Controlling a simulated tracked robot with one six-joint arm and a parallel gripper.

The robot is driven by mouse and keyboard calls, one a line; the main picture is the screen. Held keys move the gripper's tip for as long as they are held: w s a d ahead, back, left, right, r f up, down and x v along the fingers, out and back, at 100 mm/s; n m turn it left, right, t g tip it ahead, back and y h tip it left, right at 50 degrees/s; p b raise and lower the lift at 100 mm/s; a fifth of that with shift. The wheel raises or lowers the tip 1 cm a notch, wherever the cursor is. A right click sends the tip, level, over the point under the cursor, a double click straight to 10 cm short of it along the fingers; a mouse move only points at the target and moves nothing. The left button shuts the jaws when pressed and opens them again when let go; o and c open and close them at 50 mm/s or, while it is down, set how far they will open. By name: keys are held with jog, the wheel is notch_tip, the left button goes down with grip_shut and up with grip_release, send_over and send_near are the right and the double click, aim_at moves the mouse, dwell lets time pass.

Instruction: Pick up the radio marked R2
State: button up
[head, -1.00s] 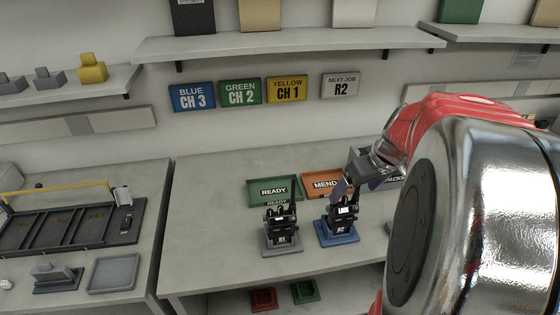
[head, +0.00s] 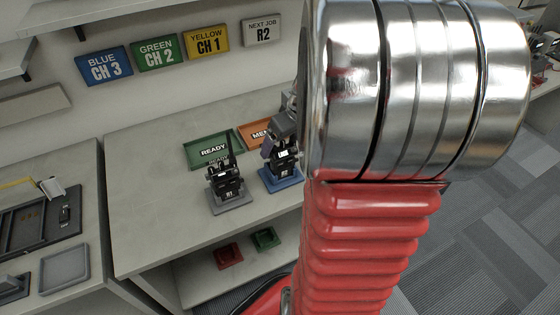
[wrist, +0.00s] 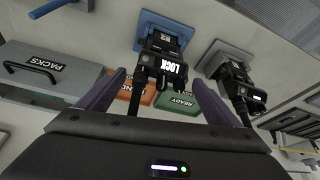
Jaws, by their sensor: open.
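The radio marked R2 (head: 284,158) is black and stands upright in a blue stand (head: 280,182) on the bench, partly hidden by my arm. In the wrist view the R2 radio (wrist: 163,68) appears upside down with a lit LOCK screen, and its blue stand (wrist: 150,22) carries an R2 label. My gripper (wrist: 157,80) is open, its two purple fingers apart on either side of the radio's outline. I see no contact. In the head view my gripper is mostly hidden behind my arm. A second radio, R1 (head: 226,185), stands in a grey stand (head: 232,205) to the left.
A green READY tray (head: 195,160) and an orange MEND tray (head: 248,130) lie behind the radios. A grey PACKS case (wrist: 50,75) shows in the wrist view. A wall sign (head: 262,30) reads NEXT JOB R2. The bench front left is clear.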

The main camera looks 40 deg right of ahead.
jog(key=shift+w+f, duration=0.15)
jog(key=shift+f, duration=0.2)
dwell(0.3)
jog(key=shift+d, duration=0.1)
jog(key=c, duration=1.6)
